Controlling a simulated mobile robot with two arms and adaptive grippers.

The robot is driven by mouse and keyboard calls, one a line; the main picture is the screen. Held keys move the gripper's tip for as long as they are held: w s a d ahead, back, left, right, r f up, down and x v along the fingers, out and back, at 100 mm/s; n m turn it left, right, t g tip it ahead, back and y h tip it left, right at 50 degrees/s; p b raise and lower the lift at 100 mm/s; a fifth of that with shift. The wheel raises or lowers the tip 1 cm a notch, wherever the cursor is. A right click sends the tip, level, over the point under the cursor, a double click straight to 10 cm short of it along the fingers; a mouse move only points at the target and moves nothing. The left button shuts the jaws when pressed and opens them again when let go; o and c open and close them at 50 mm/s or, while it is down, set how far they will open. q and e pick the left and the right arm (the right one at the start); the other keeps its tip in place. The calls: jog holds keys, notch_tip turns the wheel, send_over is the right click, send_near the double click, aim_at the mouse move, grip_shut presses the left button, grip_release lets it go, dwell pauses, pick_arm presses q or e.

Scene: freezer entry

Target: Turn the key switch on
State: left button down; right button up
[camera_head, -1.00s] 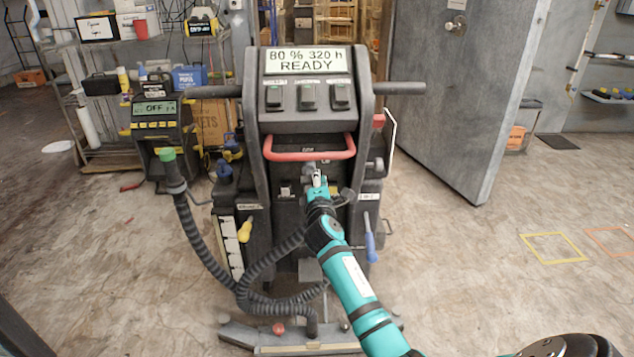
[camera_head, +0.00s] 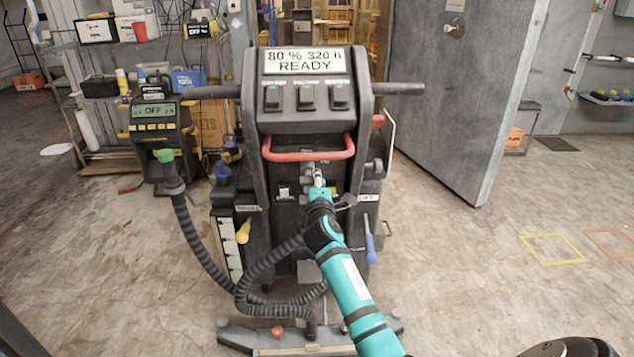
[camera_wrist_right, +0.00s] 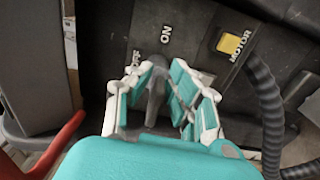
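The key switch shows in the right wrist view as a dark grey key (camera_wrist_right: 156,92) on a black panel, just below an "ON" label. A second label left of it is partly hidden by a finger. My right gripper (camera_wrist_right: 162,76) has its teal-padded fingers on either side of the key, tips close to it. Whether they press on it I cannot tell. In the head view my right gripper (camera_head: 318,181) is at the panel below the red handle, and hides most of the key. My left gripper is not in view.
The black machine (camera_head: 306,120) has a "READY" display (camera_head: 306,62), three switches and a red handle (camera_head: 308,149) above my gripper. A yellow "MOTOR" button (camera_wrist_right: 229,43) and a hose (camera_wrist_right: 266,105) are right of the key. A charger reading "OFF" (camera_head: 154,111) stands left.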

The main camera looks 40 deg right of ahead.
jog(key=shift+o, duration=1.3)
jog(key=shift+a+r, duration=0.1)
jog(key=shift+r, duration=0.05)
jog(key=shift+s+f, duration=0.1)
jog(key=shift+f, duration=0.1)
jog(key=v, duration=1.2)
